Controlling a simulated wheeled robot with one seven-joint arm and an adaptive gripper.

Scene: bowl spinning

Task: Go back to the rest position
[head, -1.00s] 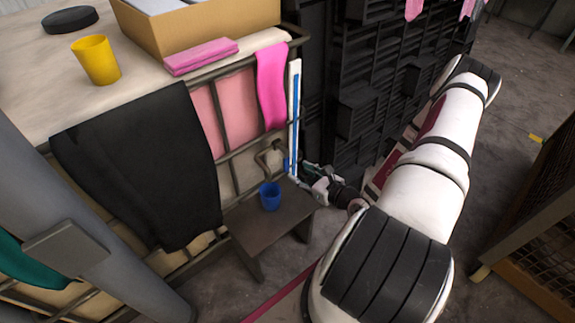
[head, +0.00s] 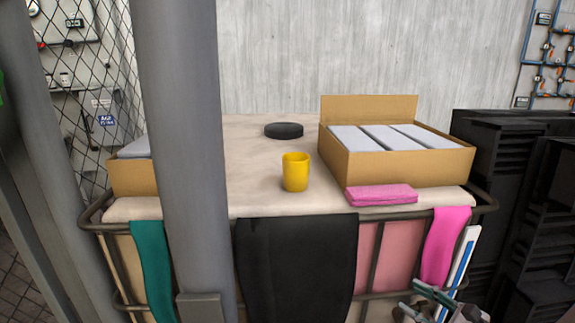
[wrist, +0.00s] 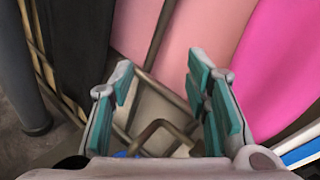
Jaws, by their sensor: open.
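My gripper (head: 438,306) shows at the lower right of the head view, in front of the rail beside the pink cloth. In the wrist view my gripper (wrist: 164,105) has its two teal-padded fingers apart with nothing held between them. Beyond the fingers are a bent metal handle (wrist: 160,130) and the rail. A pink cloth (wrist: 275,75) hangs at the right of that view. A small patch of blue (wrist: 128,154) shows low behind the gripper; I cannot tell what it is.
The table (head: 240,150) carries a yellow cup (head: 296,172), a black disc (head: 284,130), a folded pink cloth (head: 381,195) and an open cardboard box (head: 400,166). A black cloth (head: 296,268) hangs over its front. A grey post (head: 185,150) stands at the left. Black crates (head: 535,190) stand at the right.

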